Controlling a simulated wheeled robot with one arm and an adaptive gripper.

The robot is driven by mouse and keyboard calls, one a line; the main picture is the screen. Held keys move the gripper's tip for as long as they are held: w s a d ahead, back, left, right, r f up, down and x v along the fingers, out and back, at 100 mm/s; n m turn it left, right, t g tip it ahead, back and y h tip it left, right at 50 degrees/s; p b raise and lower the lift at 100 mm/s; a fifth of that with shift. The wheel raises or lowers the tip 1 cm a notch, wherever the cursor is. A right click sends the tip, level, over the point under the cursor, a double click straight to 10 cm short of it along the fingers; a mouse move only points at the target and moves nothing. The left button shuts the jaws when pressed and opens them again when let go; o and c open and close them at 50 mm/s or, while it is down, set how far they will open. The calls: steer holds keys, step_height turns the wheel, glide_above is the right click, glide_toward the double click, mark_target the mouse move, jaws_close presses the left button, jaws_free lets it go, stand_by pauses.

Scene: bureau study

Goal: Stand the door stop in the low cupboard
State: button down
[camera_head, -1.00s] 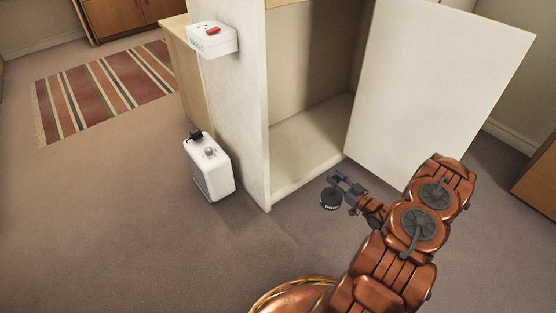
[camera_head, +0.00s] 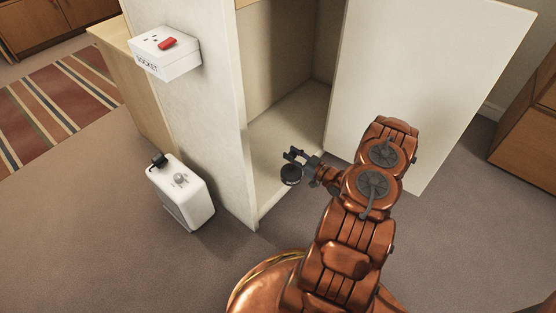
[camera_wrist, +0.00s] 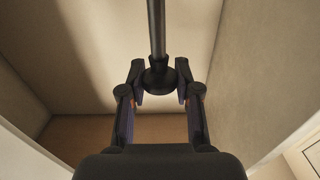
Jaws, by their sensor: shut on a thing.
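The door stop (camera_head: 291,175) is a dark, round, disc-like piece hanging at my gripper (camera_head: 297,156). In the wrist view it shows as a dark knob with a grey rod (camera_wrist: 156,30), between the two fingers of my gripper (camera_wrist: 160,76), which are shut on it. The low cupboard (camera_head: 262,196) is cream-coloured and stands open. Its bare floor (camera_head: 290,122) lies behind the door stop in the head view. The door stop is at the cupboard's opening, seemingly above the floor's front part; its exact height is unclear. The wrist view shows the cupboard's inner walls (camera_wrist: 250,75).
The cupboard door (camera_head: 425,85) is swung open to the right, close beside my arm. The cupboard's left side wall (camera_head: 205,110) bears a white socket box (camera_head: 165,62) with a red switch. A white appliance (camera_head: 183,200) stands on the carpet to the left. Carpet in front is clear.

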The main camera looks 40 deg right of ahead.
steer(key=w+a+f+b, duration=0.2)
steer(key=w+b, duration=0.1)
steer(key=w, duration=0.4)
steer(key=w+a+f+b, duration=0.1)
steer(key=w+f+b, duration=0.1)
steer(key=w+b, duration=0.2)
steer(key=shift+f+x, duration=0.4)
steer(key=shift+x, duration=1.4)
steer(key=c, duration=0.8)
jaws_free()
steer(key=shift+f, duration=0.15)
